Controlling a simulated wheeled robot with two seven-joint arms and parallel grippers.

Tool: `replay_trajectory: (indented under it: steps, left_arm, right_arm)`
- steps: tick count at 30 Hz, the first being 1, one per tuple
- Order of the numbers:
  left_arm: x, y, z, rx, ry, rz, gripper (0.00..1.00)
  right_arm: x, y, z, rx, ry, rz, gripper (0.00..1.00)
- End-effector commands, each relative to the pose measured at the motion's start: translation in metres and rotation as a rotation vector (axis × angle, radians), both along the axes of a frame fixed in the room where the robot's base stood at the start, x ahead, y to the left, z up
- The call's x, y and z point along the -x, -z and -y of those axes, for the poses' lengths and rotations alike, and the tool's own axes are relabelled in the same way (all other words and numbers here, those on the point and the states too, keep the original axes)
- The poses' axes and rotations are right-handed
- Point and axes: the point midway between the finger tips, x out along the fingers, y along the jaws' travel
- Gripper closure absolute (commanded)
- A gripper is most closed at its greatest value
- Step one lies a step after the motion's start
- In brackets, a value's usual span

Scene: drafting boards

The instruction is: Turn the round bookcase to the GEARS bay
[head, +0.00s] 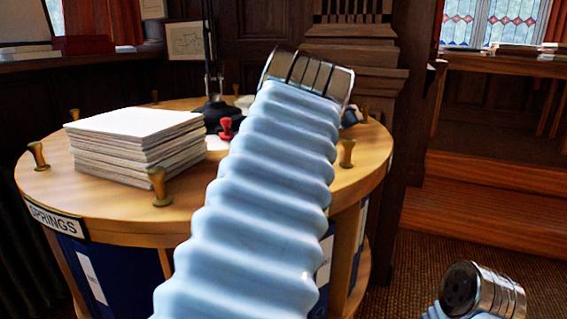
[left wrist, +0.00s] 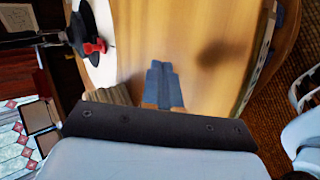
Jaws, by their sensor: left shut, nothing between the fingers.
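The round bookcase (head: 110,205) has a pale wooden top with brass knobs, such as one at the front (head: 160,187), around its rim. A SPRINGS label (head: 56,222) is on its rim at the left; I see no readable GEARS label. Blue binders (head: 85,270) stand in the bay below. My left arm reaches over the top and hides its middle and right front. In the left wrist view my left gripper (left wrist: 165,68) is shut and empty over the bookcase top (left wrist: 195,25); I cannot tell whether it touches. My right gripper is out of view.
A stack of papers (head: 135,145), a red stamp (head: 226,128) and a black lamp base (head: 213,112) are on the top. A dark wooden pillar (head: 385,120) stands close behind at the right. Carpeted floor (head: 420,270) is open to the right.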

Motion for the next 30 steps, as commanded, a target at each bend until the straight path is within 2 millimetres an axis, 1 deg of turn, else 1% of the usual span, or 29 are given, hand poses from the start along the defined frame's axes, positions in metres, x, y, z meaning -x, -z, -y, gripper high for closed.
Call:
replay_trajectory:
  steps: [1, 5, 19, 23, 30]
  left_arm:
    - [0.012, -0.002, 0.025, -0.036, 0.034, 0.019, 1.00]
    - [0.012, -0.012, 0.025, -0.036, 0.034, 0.022, 1.00]
    - [0.010, -0.075, 0.021, -0.031, 0.027, 0.020, 1.00]
    - [0.010, -0.082, 0.020, -0.031, 0.026, 0.018, 1.00]
    - [0.010, -0.082, 0.019, -0.030, 0.026, 0.016, 1.00]
  right_arm:
    - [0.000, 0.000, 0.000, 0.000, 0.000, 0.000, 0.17]
    - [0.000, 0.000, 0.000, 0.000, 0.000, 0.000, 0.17]
    - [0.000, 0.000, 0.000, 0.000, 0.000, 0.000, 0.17]
    - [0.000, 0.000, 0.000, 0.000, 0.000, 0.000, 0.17]
    - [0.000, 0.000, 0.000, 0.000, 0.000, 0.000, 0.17]
